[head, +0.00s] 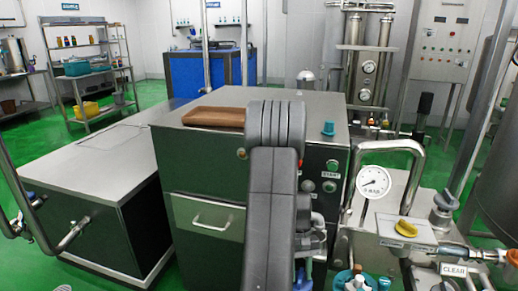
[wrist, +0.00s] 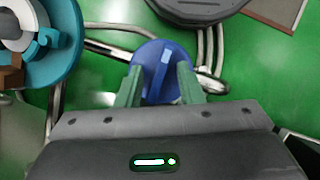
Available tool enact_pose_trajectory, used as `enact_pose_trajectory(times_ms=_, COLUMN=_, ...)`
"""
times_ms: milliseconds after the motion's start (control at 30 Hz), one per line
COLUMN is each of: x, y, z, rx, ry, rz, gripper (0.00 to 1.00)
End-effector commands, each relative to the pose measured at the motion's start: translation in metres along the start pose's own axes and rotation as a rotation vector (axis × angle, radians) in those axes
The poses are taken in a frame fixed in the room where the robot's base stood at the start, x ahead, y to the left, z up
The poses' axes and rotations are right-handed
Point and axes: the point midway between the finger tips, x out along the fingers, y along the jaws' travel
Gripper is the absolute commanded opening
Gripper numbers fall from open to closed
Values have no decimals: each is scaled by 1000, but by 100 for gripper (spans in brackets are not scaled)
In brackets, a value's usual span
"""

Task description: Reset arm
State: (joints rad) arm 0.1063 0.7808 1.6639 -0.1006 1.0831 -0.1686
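My gripper (wrist: 159,68) shows in the wrist view with its two green fingers spread apart. A round blue knob (wrist: 152,55) with a raised bar lies beyond and between the fingertips. I cannot tell whether the fingers touch it; nothing appears clamped. In the head view my grey arm rises in front of the steel cabinet and bends down toward the bottom edge. The gripper's fingers cannot be clearly made out there.
A steel cabinet (head: 210,182) with a brown board (head: 214,117) on top stands behind my arm. To the right are a pressure gauge (head: 374,182), curved pipes and a yellow knob (head: 406,228). In the wrist view, a teal-rimmed round part (wrist: 70,62) and metal pipes are close by.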

Motion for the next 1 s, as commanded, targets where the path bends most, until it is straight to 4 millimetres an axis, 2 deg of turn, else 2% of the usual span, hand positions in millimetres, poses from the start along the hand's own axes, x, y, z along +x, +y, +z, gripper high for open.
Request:
enact_pose_trajectory(times_ms=100, x=2, y=-2, z=-1, rx=-114, ry=2, rz=47, gripper=34)
enact_pose_trajectory(times_ms=333, x=0, y=-1, z=0, rx=-237, ry=2, rz=99, gripper=34)
enact_pose_trajectory(times_ms=767, x=0, y=-2, z=1, rx=-251, ry=0, rz=104, gripper=34)
enact_pose_trajectory(times_ms=1000, x=2, y=-6, z=12, rx=-229, ry=-11, rz=83, gripper=34)
